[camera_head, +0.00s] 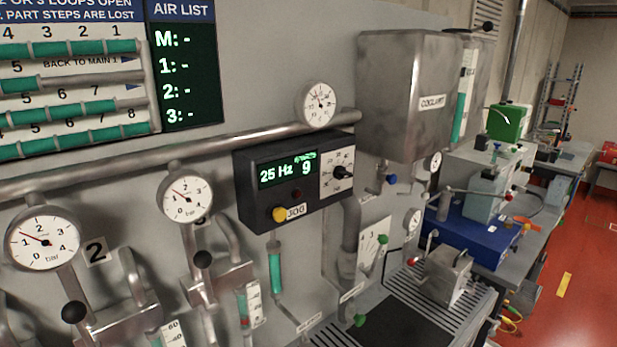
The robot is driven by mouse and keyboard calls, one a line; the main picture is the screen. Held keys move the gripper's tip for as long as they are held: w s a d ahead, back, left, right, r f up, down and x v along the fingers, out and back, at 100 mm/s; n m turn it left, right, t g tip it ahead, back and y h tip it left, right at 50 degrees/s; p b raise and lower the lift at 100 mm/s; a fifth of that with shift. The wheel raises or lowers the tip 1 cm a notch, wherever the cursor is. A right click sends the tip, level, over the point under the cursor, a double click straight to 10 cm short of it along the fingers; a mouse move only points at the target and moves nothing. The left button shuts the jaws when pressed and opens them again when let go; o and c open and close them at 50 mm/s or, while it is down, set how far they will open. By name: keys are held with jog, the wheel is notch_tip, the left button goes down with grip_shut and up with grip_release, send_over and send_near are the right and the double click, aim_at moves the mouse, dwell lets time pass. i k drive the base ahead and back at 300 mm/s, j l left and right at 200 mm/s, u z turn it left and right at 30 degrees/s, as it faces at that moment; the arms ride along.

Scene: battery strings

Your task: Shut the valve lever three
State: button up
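Valve lever three (203,259) has a black ball knob and stands at a metal valve body under a round bar gauge (185,198). A plate with a 3, partly hidden by the gauge, is just above it. The gauge needle points to the upper left, near 1. I cannot tell from this view whether the lever is open or shut. My gripper is not in view.
Valve lever two (74,312) has a similar black knob at lower left, below its own gauge (43,239). A black control box (265,215) reading 25 Hz with a yellow jog button is right of lever three. A horizontal pipe (110,166) runs above.

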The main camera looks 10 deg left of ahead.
aim_at(202, 260)
jog(key=u, duration=1.5)
